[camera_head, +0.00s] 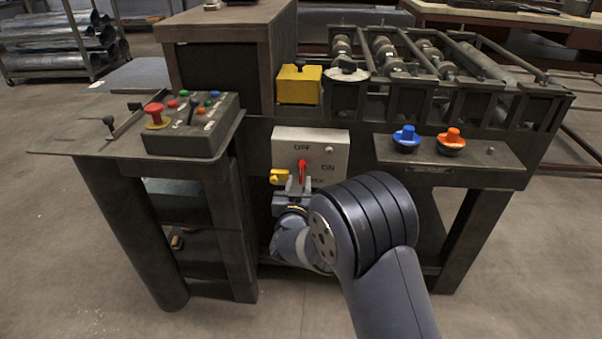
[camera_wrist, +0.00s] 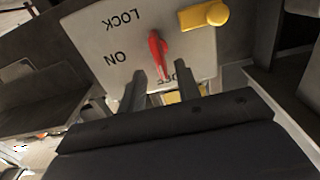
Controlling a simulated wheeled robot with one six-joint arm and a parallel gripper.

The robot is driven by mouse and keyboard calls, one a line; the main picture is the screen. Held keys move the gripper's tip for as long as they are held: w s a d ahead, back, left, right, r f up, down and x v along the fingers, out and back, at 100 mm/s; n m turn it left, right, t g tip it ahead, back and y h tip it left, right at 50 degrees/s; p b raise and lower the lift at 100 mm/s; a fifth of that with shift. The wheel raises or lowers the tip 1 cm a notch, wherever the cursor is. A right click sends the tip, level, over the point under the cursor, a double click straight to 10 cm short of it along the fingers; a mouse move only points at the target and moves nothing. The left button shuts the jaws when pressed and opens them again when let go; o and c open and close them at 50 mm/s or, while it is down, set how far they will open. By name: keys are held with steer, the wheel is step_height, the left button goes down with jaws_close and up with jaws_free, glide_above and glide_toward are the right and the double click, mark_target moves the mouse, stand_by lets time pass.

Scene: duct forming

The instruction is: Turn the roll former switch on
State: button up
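The roll former switch is a light grey box (camera_head: 335,150) on the machine's front, marked OFF at the top, ON at the right and LOCK below. Its red lever (camera_head: 302,165) points up, close to the OFF mark. In the wrist view the box looks upside down, and the red lever (camera_wrist: 158,53) points down toward the partly hidden OFF. My gripper (camera_wrist: 160,78) is open and empty, with one finger on each side of the lever's tip in the picture. I cannot tell whether they touch it. In the head view my gripper (camera_head: 298,184) is just below the lever.
A yellow knob (camera_head: 279,177) sticks out at the box's lower left. A control box (camera_head: 195,125) with a red button stands on the left shelf. A right shelf (camera_head: 465,153) carries a blue and an orange button. A yellow box (camera_head: 299,84) sits above.

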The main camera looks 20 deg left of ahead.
mark_target(301, 175)
steer(key=shift+x, duration=2.45)
steer(key=shift+c, duration=0.2)
jaws_close()
